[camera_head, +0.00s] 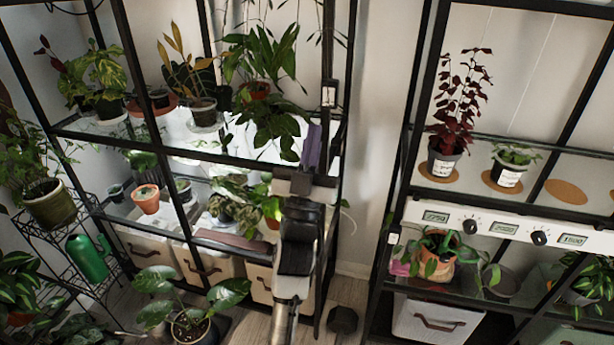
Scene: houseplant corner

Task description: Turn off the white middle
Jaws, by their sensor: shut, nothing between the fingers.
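A white panel (520,232) runs along the right rack, with small number displays and two dark knobs, a left knob (470,227) and a right knob (540,238). A small pale box (329,95) is on the right post of the left rack. White light fills the middle level of that rack (195,135). Which of these the task means is unclear. My gripper (313,145) is shut and empty, pointing up in front of the left rack's right side. It is below the pale box and appears apart from it. It is well left of the panel.
Potted plants crowd the left rack's shelves (110,210). A wire stand (75,255) with plants and a green watering can (88,257) is at far left. Storage bins (430,320) stand low. A clear wall gap (375,130) separates the racks.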

